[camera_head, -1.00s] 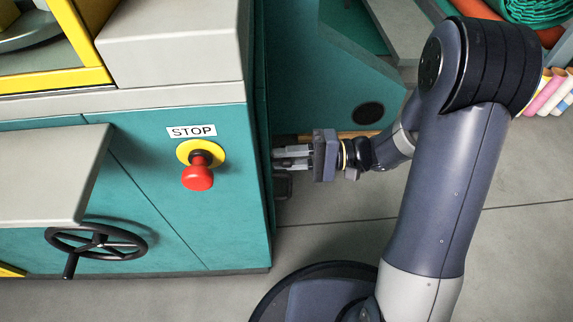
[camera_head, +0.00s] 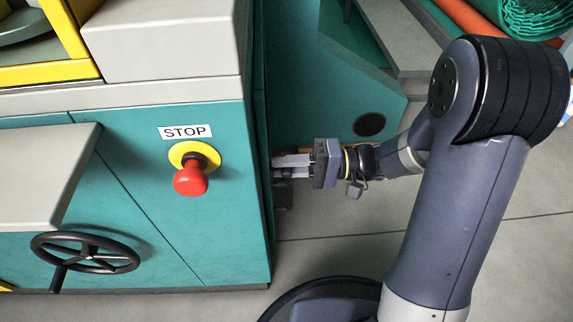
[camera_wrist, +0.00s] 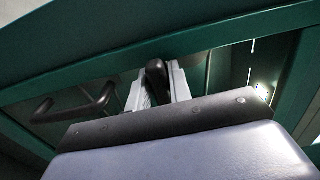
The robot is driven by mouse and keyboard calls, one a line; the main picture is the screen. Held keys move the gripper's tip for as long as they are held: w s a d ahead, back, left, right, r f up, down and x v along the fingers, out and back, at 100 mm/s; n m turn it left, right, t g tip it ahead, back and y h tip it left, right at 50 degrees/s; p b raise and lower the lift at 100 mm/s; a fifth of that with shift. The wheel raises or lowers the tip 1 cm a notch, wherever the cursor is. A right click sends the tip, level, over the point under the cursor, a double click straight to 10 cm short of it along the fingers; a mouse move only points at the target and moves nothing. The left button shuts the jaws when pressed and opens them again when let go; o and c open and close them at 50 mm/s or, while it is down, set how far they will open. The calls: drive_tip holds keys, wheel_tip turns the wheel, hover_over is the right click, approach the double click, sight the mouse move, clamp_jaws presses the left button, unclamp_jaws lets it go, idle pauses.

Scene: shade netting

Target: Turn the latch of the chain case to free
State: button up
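My gripper (camera_head: 285,167) reaches in beside the right side of the teal machine, in a narrow space. In the wrist view its two pale fingers (camera_wrist: 158,88) stand close on either side of a black upright handle, which looks like the latch (camera_wrist: 155,70). They appear shut on it, with no clear gap on either side. The chain case appears as dark green panels and a beam (camera_wrist: 205,38) around the latch. In the head view the fingertips end at the machine's edge, and the latch itself is hidden there.
A black bar handle (camera_wrist: 75,105) is at the left in the wrist view. The machine's front carries a red stop button (camera_head: 190,180) and a black handwheel (camera_head: 85,252). A teal plate (camera_head: 355,95) stands behind my gripper. Grey floor (camera_head: 325,220) lies clear below my forearm.

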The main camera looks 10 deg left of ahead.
drive_tip(key=o, duration=0.4)
drive_tip(key=p+v, duration=0.2)
drive_tip(key=v, duration=0.8)
drive_tip(key=shift+d, duration=0.4)
drive_tip(key=b+x, duration=0.2)
drive_tip(key=x, duration=0.9)
drive_tip(key=shift+w, duration=0.1)
drive_tip(key=shift+d, duration=0.1)
